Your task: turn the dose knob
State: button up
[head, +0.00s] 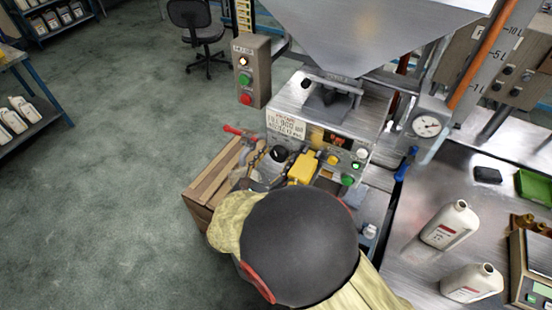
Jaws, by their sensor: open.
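The filling machine (376,112) stands in the middle under a large steel hopper (375,30). Its front panel has a label plate (287,124), a small dark display, a yellow button (333,159), a green button (347,180) and a pale button. A grey and black part just beyond the sleeve may be my wrist. I cannot make out my gripper's fingers, and their distance from the panel is hidden.
A yellow block (303,168) and a red-handled valve (238,131) sit near the arm. A wooden crate (205,192) is at left. White bottles (449,224), a green tray (534,187) and a scale (531,265) occupy the right bench.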

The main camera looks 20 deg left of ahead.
jog(key=shift+c, duration=0.5)
jog(key=c, duration=1.1)
jog(key=shift+o, duration=0.2)
